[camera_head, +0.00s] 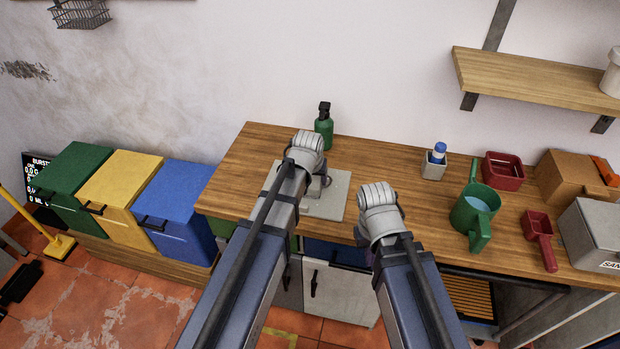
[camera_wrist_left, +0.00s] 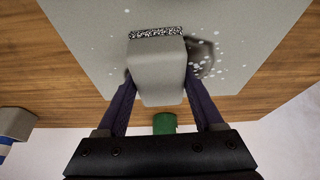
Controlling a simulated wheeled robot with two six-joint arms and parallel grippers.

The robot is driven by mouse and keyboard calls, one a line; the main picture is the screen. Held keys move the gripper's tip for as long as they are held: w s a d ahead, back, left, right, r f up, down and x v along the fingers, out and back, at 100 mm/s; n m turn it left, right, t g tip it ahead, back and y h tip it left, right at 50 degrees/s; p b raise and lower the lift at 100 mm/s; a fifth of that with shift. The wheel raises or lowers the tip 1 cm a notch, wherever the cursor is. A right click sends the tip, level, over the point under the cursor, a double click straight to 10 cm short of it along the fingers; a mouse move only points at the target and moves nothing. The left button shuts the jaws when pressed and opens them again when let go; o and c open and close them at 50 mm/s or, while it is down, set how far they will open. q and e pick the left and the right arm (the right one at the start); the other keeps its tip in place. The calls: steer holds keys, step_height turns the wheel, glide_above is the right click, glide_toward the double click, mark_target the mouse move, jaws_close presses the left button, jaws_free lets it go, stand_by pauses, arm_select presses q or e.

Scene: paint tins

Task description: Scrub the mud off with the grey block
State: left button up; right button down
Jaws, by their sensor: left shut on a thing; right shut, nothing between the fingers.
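The grey block (camera_wrist_left: 158,70) is held between the fingers of my left gripper (camera_wrist_left: 160,84), with a speckled dark strip along its far edge. It is over the pale grey slab (camera_wrist_left: 90,40), and I cannot tell whether it touches. A dark mud patch (camera_wrist_left: 201,58) shows on the slab beside the block, with white foam spots around it. In the head view my left gripper (camera_head: 318,184) is above the slab (camera_head: 338,197) on the bench, partly hidden by its wrist. My right gripper (camera_head: 362,236) is shut and empty at the bench's front edge, mostly hidden by its arm.
A green bottle (camera_head: 324,126) stands behind the slab. To the right are a small pot with a blue-capped item (camera_head: 436,160), a green watering can (camera_head: 474,212), a red tray (camera_head: 503,171), a red scoop (camera_head: 538,236) and boxes. Bins (camera_head: 183,205) stand left of the bench (camera_head: 250,160).

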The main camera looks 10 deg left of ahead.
arm_select(q)
steer(key=shift+d, duration=1.55)
steer(key=shift+d, duration=0.15)
steer(key=shift+s+d, duration=0.1)
steer(key=shift+d, duration=1.3)
steer(key=shift+a, duration=1.6)
steer(key=shift+a, duration=0.15)
